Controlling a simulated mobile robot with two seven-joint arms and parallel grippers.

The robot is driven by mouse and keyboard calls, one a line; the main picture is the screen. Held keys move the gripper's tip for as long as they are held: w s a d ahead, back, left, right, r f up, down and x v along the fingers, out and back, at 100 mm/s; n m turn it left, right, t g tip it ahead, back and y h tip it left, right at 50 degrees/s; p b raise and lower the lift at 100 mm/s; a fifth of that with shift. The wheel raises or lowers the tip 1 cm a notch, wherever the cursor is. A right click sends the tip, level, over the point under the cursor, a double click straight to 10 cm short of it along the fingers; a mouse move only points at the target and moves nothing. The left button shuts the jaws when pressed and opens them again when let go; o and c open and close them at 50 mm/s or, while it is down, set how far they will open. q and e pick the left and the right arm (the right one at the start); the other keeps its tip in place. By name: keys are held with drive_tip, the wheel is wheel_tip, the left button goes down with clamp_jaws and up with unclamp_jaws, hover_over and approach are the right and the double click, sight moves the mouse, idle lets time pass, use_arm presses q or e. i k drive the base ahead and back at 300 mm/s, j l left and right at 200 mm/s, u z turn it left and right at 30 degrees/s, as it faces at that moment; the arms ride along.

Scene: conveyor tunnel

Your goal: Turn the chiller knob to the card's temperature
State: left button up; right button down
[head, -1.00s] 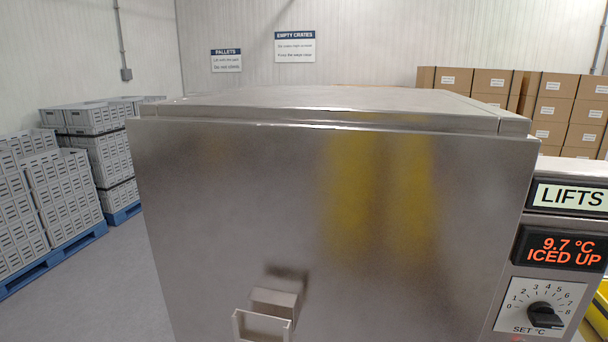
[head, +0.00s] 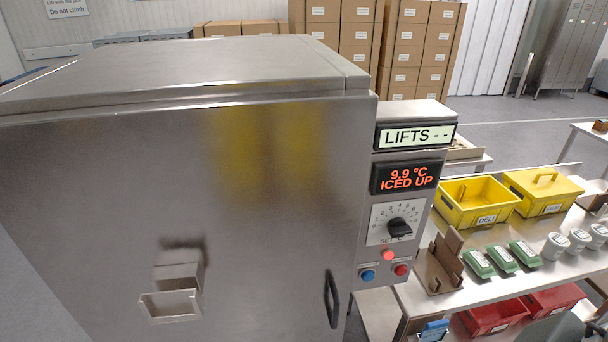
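The chiller (head: 90,210) is a large steel cabinet filling the left and middle of the head view. Its black set knob (head: 400,229) sits on a white numbered dial (head: 380,212) on the right-hand panel; its pointer seems turned to the lower right, towards the high numbers, but the exact mark is too small to tell. The red display (head: 404,178) above it reads 9.9 °C ICED UP. I cannot make out a temperature card with a readable number. Neither of my grippers shows clearly.
Red and blue buttons (head: 368,275) sit below the dial, with a black handle (head: 332,299) on the chiller front. Red crates (head: 493,317) stand below.

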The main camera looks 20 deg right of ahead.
sight(397, 227)
drive_tip(key=z, duration=1.3)
drive_tip(key=k+l+z, duration=0.1)
drive_tip(key=k+l, duration=0.15)
drive_tip(key=k, duration=0.3)
drive_tip(key=k+l, duration=0.3)
drive_tip(key=k, duration=0.2)
drive_tip(key=z, duration=0.05)
